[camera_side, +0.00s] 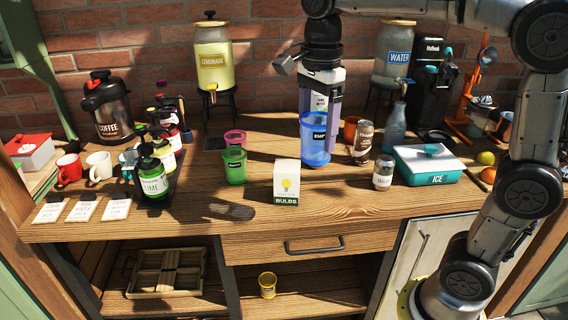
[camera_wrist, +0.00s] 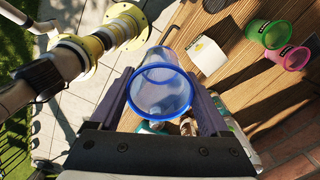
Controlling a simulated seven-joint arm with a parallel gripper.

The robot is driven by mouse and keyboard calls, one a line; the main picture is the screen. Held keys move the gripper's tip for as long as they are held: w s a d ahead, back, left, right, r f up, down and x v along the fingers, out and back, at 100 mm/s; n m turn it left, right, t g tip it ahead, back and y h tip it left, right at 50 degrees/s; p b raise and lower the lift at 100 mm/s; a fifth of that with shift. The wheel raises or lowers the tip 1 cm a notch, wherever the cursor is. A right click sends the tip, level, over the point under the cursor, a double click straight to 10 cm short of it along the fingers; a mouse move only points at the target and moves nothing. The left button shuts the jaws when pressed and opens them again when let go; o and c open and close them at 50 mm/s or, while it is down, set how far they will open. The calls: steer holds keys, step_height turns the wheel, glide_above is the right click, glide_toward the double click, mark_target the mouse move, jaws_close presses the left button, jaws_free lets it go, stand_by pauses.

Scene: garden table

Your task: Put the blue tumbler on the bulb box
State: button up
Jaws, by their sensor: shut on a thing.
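The clear blue tumbler (camera_side: 315,142) is upright in my gripper (camera_side: 317,112), which is shut on it from above. In the wrist view the tumbler (camera_wrist: 160,85) sits between the two fingers of my gripper (camera_wrist: 163,88). In the side view the tumbler appears just right of and behind the bulb box; whether its base touches the table I cannot tell. The bulb box (camera_side: 287,182) is a small white carton with a yellow bulb picture and a green "BULBS" band, standing upright on the table. Its pale top (camera_wrist: 207,56) shows in the wrist view, with nothing on it.
A green tumbler (camera_side: 234,168) and a pink tumbler (camera_side: 235,138) stand left of the box. The table (camera_side: 340,205) is clear in front.

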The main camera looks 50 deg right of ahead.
steer(key=s+d+r+m, duration=0.1)
steer(key=s+d+r, duration=0.2)
steer(key=r, duration=0.1)
glide_above(287, 165)
steer(key=shift+s+f, duration=0.1)
steer(key=shift+f, duration=6.15)
steer(key=shift+f, duration=0.15)
steer(key=o, duration=1.2)
